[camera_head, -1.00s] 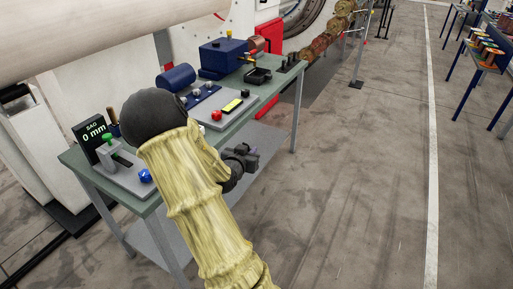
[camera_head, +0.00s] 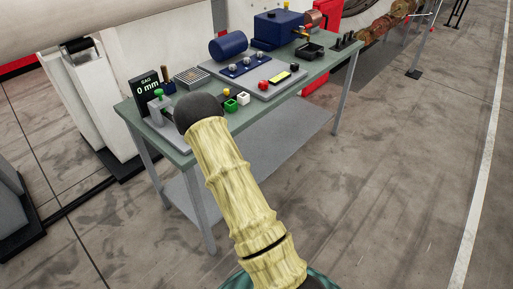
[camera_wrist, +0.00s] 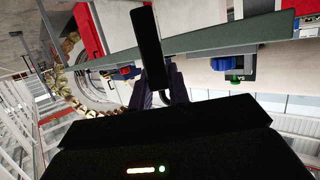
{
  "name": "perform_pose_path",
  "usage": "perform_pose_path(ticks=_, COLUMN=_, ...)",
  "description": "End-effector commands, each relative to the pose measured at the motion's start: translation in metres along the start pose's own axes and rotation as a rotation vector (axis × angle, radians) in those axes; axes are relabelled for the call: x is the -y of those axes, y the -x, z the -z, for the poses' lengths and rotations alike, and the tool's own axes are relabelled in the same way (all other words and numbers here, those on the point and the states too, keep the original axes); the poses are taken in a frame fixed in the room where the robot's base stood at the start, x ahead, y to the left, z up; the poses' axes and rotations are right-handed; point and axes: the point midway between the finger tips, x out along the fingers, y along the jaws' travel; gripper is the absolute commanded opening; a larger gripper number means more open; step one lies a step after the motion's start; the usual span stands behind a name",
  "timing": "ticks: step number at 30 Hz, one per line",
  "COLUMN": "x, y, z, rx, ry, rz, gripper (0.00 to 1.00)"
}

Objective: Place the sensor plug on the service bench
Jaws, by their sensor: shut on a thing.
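The service bench (camera_head: 212,134) has a grey-green top and stands ahead of me. My arm reaches over its near left part and hides my gripper in the head view. In the wrist view, my gripper (camera_wrist: 161,86) shows dark fingers shut on a long black piece, which I take as the sensor plug (camera_wrist: 148,38). A thin, bent grey part shows between the fingers. The black piece crosses in front of the bench's long edge (camera_wrist: 225,37), which appears upside down. Whether it touches the bench cannot be told.
The bench holds a gauge display (camera_head: 147,86), green (camera_head: 231,105) and white (camera_head: 243,98) blocks, a control panel (camera_head: 247,78), a blue cylinder (camera_head: 229,46), a blue box (camera_head: 278,29) and a black tray (camera_head: 309,51). A lower shelf (camera_head: 265,143) lies beneath.

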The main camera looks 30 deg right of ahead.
Motion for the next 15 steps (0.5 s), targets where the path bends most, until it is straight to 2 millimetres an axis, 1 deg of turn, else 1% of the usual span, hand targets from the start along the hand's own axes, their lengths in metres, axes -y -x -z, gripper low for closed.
perform_pose_path(ticks=1, x=0.021, y=0.005, z=-0.015, rx=0.006, ry=0.018, rz=0.059, gripper=0.0)
perform_pose_path(ticks=3, x=0.046, y=0.013, z=-0.032, rx=0.007, ry=0.042, rz=0.135, gripper=0.0)
perform_pose_path(ticks=7, x=0.087, y=0.03, z=-0.057, rx=0.005, ry=0.077, rz=0.254, gripper=0.0)
perform_pose_path(ticks=10, x=0.105, y=0.04, z=-0.069, rx=0.002, ry=0.096, rz=0.308, gripper=0.0)
perform_pose_path(ticks=12, x=0.112, y=0.044, z=-0.072, rx=0.0, ry=0.102, rz=0.329, gripper=0.0)
perform_pose_path(ticks=15, x=0.115, y=0.046, z=-0.074, rx=-0.001, ry=0.105, rz=0.337, gripper=0.0)
